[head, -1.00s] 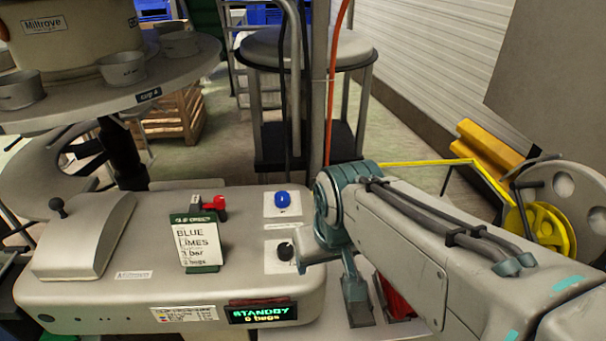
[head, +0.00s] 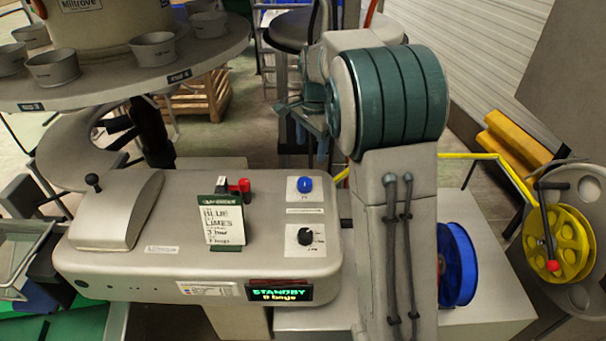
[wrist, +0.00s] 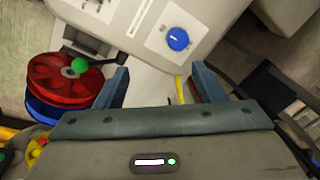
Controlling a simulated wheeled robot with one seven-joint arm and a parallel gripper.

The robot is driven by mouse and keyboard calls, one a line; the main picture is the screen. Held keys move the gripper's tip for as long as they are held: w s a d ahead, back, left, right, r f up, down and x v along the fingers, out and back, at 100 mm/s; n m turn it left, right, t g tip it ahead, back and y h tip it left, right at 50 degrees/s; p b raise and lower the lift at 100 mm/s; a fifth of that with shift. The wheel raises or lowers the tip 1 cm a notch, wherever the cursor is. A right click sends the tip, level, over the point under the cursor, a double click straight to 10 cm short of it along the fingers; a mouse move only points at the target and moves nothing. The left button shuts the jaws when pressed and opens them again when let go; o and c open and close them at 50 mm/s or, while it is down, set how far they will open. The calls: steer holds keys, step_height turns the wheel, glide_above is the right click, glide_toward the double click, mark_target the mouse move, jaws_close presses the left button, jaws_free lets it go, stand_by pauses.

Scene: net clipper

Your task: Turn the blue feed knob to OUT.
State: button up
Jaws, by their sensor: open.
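The blue knob (head: 304,184) sits on a white plate near the back right of the grey console (head: 140,262). In the wrist view the blue knob (wrist: 177,39) shows ahead of the fingers, with a pale mark on its face. My gripper (head: 313,122) is raised beyond the console's back edge, above and behind the knob in the head view. In the wrist view my gripper (wrist: 162,84) is open, its two blue-grey fingers apart with nothing between them. The knob's label is too small to read.
A black knob (head: 305,236) sits in front of the blue one. A sign card (head: 221,222) and a red part (head: 239,186) stand to the left. The display (head: 279,292) reads STANDBY. A red reel (wrist: 66,80) lies at left in the wrist view.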

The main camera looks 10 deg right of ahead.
steer(key=m, duration=0.2)
glide_above(304, 181)
steer(key=s, duration=0.1)
step_height(304, 181, down, 2)
steer(key=f, duration=0.1)
steer(key=f+p, duration=0.1)
steer(key=f, duration=0.3)
steer(key=f+p, duration=0.1)
steer(key=f, duration=0.4)
steer(key=w+f+p, duration=0.1)
steer(key=f, duration=0.3)
steer(key=shift+f+p, duration=0.35)
steer(key=shift+f, duration=0.05)
steer(key=c, duration=1)
